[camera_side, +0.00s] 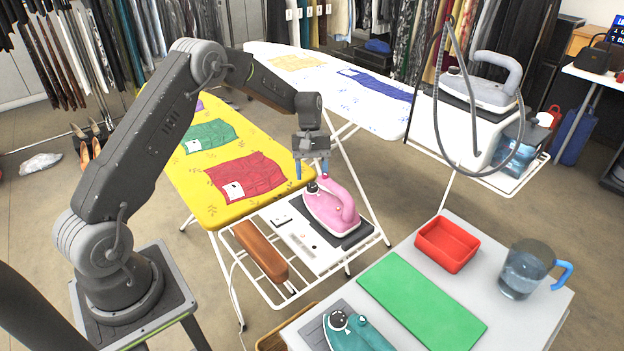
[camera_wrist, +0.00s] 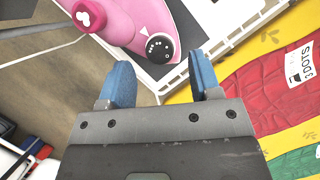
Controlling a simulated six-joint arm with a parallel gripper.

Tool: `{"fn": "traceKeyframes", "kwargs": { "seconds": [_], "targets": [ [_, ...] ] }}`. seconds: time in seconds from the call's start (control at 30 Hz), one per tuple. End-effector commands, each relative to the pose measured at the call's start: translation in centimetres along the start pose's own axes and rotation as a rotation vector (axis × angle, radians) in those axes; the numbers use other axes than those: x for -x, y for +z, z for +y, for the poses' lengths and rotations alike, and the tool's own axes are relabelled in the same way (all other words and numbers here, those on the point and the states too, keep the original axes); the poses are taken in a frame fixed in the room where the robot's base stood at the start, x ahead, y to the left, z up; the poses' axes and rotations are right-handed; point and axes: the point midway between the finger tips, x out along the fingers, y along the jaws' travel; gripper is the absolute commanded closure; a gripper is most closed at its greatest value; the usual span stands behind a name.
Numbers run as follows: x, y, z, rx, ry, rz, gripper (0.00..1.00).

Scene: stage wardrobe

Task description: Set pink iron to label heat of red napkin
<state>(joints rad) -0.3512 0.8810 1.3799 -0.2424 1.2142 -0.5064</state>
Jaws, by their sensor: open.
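The pink iron (camera_side: 331,207) rests on the dark pad of the yellow board's end shelf. Its black dial (camera_wrist: 159,48) with white dots faces up in the wrist view, beside a white triangular mark on the body. My gripper (camera_side: 312,172) is open and empty, pointing down just above the iron's dial end; its blue fingers (camera_wrist: 162,74) are apart, with the dial beyond them. The red napkin (camera_side: 246,177) lies flat on the yellow board. Its white label (camera_wrist: 299,64) appears upside down in the wrist view and seems to read "3 DOTS".
A green napkin (camera_side: 208,136) lies farther up the yellow board (camera_side: 204,211). A brown block (camera_side: 261,251) lies on the shelf left of the iron. A teal iron (camera_side: 356,333), green mat (camera_side: 421,303), red tray (camera_side: 447,245) and water jug (camera_side: 524,270) stand on the near table.

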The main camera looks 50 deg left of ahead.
Motion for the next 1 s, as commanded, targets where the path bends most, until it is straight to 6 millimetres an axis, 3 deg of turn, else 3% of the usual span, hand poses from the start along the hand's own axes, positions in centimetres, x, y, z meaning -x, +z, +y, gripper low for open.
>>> {"fn": "traceKeyframes", "kwargs": {
  "seconds": [0.2, 0.53, 1.0],
  "targets": [
    [-2.0, 0.0, 0.1, -0.002, 0.0, -0.001, 0.42],
    [-2.3, 0.0, 0.0, -0.001, 0.001, 0.0, 0.42],
    [-2.3, 0.0, 0.0, -0.001, 0.001, 0.0, 0.87]
  ]
}}
